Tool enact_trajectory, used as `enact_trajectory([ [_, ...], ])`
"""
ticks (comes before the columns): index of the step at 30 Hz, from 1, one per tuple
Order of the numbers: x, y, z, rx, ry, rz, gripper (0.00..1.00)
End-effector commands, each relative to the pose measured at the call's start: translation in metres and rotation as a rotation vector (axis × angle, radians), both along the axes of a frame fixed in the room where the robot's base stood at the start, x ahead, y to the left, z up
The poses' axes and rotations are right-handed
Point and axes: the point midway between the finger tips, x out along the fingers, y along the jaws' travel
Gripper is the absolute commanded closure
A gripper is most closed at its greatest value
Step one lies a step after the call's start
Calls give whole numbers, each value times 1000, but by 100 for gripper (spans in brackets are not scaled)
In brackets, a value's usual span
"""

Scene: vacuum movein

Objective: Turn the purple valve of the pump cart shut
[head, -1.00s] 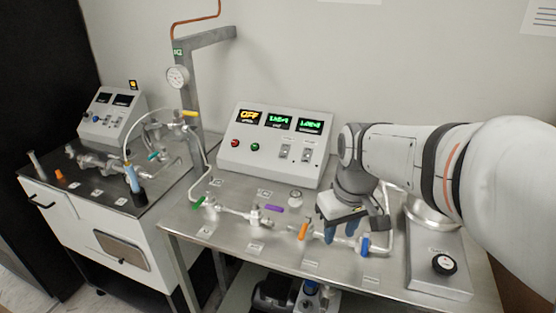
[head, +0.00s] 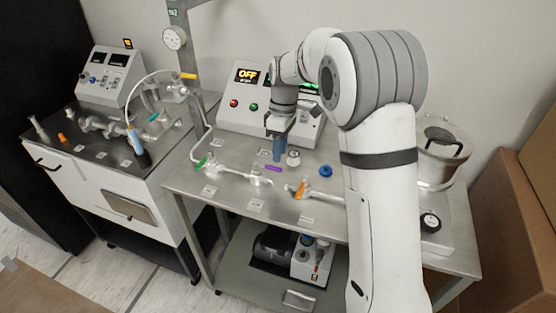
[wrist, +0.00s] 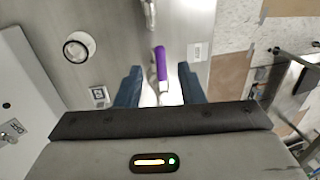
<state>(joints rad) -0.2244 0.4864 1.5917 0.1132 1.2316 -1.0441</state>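The purple valve handle (head: 273,169) lies on the pump cart's steel top (head: 232,183), on the glass tubing line. In the wrist view the purple handle (wrist: 161,63) runs lengthwise up the picture, between and slightly beyond the two blue fingers. My gripper (head: 277,152) points down just behind the purple handle in the head view. In the wrist view my gripper (wrist: 160,85) is open, with one finger on each side of the handle's near end. I see a gap on both sides and no clear contact.
The orange handle (head: 300,188), green handle (head: 200,163) and blue knob (head: 325,171) are close by on the same top. A round gauge (head: 294,158) stands beside my gripper. The control box (head: 232,118) is behind. A second cart (head: 75,175) stands left.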

Motion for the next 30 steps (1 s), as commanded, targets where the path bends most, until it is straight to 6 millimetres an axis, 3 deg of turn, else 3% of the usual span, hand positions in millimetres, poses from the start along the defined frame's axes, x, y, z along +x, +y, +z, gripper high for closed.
enact_trajectory([
  [3,-5,1,-19,-1,3,0,65],
  [9,-8,3,-39,-1,0,-1,65],
  [19,-9,3,-43,-1,-1,-1,66],
  [30,-8,4,-43,0,-1,0,96],
])
